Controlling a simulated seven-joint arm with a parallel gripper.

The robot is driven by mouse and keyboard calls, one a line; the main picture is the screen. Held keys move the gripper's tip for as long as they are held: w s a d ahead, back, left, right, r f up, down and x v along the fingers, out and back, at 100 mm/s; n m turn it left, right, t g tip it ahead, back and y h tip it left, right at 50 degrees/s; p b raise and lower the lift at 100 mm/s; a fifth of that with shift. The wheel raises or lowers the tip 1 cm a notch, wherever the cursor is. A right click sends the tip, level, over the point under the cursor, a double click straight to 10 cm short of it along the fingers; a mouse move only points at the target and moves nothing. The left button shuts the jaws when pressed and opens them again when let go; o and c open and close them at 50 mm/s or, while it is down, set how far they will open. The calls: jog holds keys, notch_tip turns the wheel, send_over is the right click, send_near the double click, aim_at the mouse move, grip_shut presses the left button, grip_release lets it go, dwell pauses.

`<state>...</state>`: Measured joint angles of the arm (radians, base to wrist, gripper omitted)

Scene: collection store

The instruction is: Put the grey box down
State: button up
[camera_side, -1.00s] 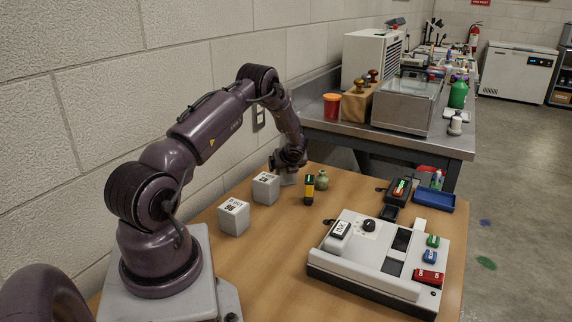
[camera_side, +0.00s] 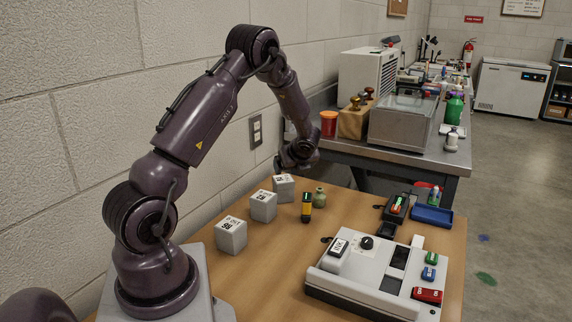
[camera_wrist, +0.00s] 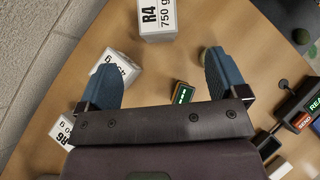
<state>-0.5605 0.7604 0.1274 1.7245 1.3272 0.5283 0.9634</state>
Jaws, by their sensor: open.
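Three pale grey boxes with black labels stand in a row on the wooden table. The far grey box (camera_side: 283,188) stands upright on the tabletop; in the wrist view the box marked "R4 750 g" (camera_wrist: 157,22) lies beyond my fingertips. The middle grey box (camera_side: 263,206) and near grey box (camera_side: 230,235) also stand there. In the wrist view a second box (camera_wrist: 118,67) is partly behind my left finger. My gripper (camera_side: 298,160) is above the far box, clear of it. Its blue fingers (camera_wrist: 162,58) are spread with nothing held between them.
A white console (camera_side: 340,285) fills the right front. A blue tray (camera_side: 432,215) lies behind it. A metal bench (camera_side: 400,150) stands beyond the table.

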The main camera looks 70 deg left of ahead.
jog(key=s+d+r+n+t+h, duration=0.2)
jog(key=d+r+n, duration=0.7)
jog(key=d+r, duration=0.8)
jog(key=s+d+r+n+t+h, duration=0.1)
jog(key=s+d+n+h, duration=0.1)
jog(key=s+d, duration=0.2)
jog(key=s+d+r+n+t+h, duration=0.1)
jog(key=s+d+n+h, duration=0.1)
jog(key=d, duration=0.8)
jog(key=s+d+r+n+t+h, duration=0.1)
jog(key=s+d+n+h, duration=0.2)
jog(key=s+d, duration=0.3)
jog(key=shift+s+d+n, duration=0.35)
jog(key=shift+d+n, duration=0.15)
jog(key=shift+d, duration=0.25)
jog(key=shift+r, duration=0.15)
